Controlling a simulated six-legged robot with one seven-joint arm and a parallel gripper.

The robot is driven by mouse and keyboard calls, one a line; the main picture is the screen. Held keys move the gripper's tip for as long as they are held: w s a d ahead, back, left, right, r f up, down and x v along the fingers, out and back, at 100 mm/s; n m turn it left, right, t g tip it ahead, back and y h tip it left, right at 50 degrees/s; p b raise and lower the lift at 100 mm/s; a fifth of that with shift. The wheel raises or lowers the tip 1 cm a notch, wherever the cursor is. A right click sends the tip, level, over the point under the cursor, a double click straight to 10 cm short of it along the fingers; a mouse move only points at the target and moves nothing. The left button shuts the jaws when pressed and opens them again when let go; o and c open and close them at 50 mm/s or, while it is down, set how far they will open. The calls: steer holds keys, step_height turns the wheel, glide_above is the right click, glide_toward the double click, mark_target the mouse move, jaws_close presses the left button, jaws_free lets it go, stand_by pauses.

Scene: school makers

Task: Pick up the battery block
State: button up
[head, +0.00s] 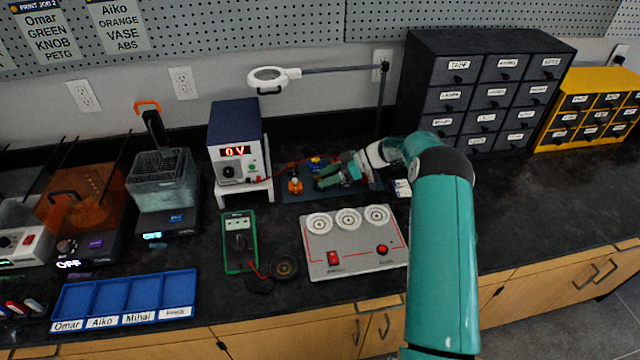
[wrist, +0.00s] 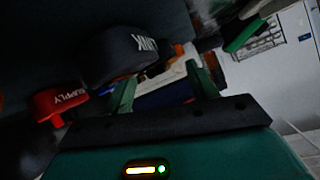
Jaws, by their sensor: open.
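My gripper (head: 325,178) is low over a dark blue mat (head: 300,198) on the bench, right of the power supply. It is open in the wrist view (wrist: 165,88), with its green fingers apart. A blue and white shape (wrist: 165,94) shows between and beyond the fingers, partly hidden by my gripper. I cannot tell whether it is the battery block, or whether the fingers touch it. A small blue and yellow item (head: 317,163) and an orange item (head: 295,183) stand by my gripper in the head view. No battery block can be named for certain.
A black part marked LINK (wrist: 130,50) and a red part marked SUPPLY (wrist: 62,101) are close to my fingers. The power supply (head: 235,140) reads 0 V. A grey panel (head: 350,250), a green multimeter (head: 239,245) and a magnifier arm (head: 330,70) surround the mat.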

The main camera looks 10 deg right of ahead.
steer(key=shift+w+a+f, duration=0.1)
steer(key=shift+a+f, duration=0.15)
steer(key=shift+a, duration=0.25)
steer(key=c, duration=1)
steer(key=shift+o, duration=0.2)
steer(key=shift+r, duration=0.1)
